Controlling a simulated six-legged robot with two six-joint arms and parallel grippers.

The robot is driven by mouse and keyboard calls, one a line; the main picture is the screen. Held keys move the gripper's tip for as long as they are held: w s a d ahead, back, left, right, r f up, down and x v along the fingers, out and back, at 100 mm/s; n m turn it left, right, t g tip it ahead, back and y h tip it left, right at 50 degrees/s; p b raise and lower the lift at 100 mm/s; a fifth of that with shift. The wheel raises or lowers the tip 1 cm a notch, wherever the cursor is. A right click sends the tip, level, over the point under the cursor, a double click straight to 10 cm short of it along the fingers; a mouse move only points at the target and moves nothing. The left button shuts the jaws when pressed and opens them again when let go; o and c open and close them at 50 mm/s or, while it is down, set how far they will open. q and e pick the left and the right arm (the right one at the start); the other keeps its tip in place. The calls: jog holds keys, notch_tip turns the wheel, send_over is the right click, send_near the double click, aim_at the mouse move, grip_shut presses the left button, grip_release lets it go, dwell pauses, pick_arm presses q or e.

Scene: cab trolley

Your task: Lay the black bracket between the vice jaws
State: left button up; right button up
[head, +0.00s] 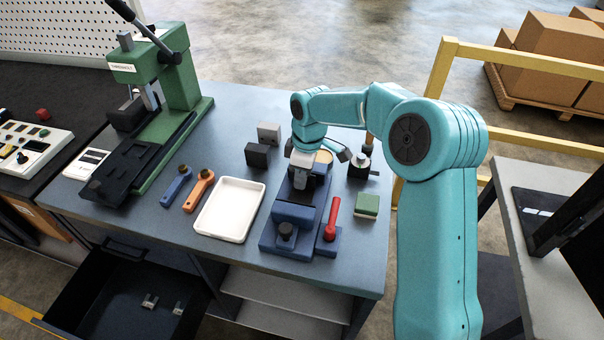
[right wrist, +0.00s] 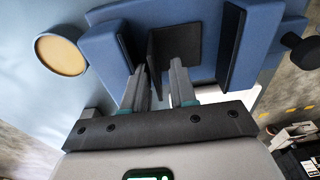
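The blue vice (head: 291,214) stands on the bench near its right end. My right gripper (head: 303,163) is over its far part. In the right wrist view the black bracket (right wrist: 180,42) is an L of two thin plates. One plate runs between the fingers of my right gripper (right wrist: 162,82), which look closed on it. The bracket is between the left jaw (right wrist: 108,50) and the right jaw (right wrist: 241,42), nearer the left one. I cannot tell whether it touches the vice bed. In the head view the gripper mostly hides the bracket. My left gripper is out of view.
A red-handled tool (head: 332,218) stands right beside the vice, a white tray (head: 230,209) to its left. A black block (head: 257,155), a green-topped block (head: 367,205) and a round metal fixture (head: 360,165) are nearby. A green press (head: 160,75) fills the left. A drawer (head: 120,290) hangs open.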

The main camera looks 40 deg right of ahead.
jog(key=shift+w+d+r, duration=0.25)
jog(key=shift+d+r, duration=0.05)
jog(key=shift+r, duration=0.4)
notch_tip(320, 180, up, 15)
jog(key=s, duration=0.1)
jog(key=shift+s+d, duration=0.25)
